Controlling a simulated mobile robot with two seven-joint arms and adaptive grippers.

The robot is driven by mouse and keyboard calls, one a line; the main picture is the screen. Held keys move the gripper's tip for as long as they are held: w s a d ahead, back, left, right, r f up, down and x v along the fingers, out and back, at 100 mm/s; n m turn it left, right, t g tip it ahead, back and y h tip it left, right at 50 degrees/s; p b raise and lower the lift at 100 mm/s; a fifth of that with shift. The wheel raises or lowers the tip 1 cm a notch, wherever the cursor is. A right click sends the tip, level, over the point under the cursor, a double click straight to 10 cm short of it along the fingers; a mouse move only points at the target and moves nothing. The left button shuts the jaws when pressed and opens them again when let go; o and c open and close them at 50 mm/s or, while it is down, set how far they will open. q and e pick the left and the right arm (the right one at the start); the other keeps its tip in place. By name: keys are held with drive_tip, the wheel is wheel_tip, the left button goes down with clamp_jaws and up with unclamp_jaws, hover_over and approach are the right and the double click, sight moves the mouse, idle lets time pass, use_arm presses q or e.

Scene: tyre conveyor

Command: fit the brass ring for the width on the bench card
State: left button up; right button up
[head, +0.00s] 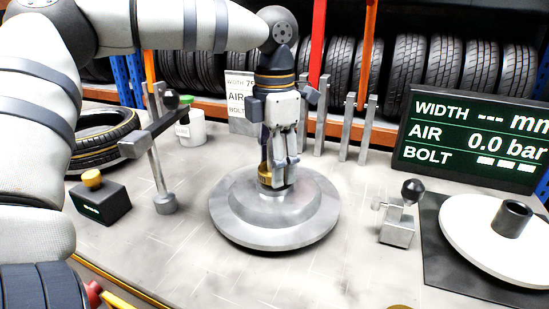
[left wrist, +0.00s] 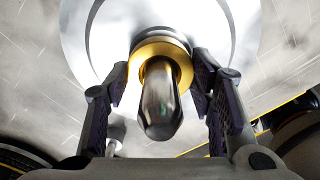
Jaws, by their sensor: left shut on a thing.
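The brass ring (head: 265,179) is at the top of the stepped metal hub (head: 240,221), low between the fingers of my left gripper (head: 279,180). In the left wrist view the brass ring (left wrist: 165,49) sits around a dark round-tipped post (left wrist: 158,105). The fingers of my left gripper (left wrist: 163,85) are on both sides of the ring, shut on it. Whether the ring touches the hub face cannot be told. The bench card (head: 237,88) stands behind, partly hidden by the gripper; its width figure starts with 7. My right gripper is not in view.
A display (head: 475,140) reads 0.0 bar, with dashes for width and bolt. A lever stand (head: 158,165), a yellow-button box (head: 100,198) and a tyre (head: 95,140) are left. A small knobbed block (head: 397,228) and a white disc (head: 475,240) are right. Upright posts (head: 346,125) stand behind.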

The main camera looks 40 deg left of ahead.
use_arm(q)
drive_tip(key=shift+f, duration=0.4)
drive_tip(key=o, duration=1.5)
wheel_tip(320, 180, up, 12)
drive_tip(key=shift+f, duration=0.1)
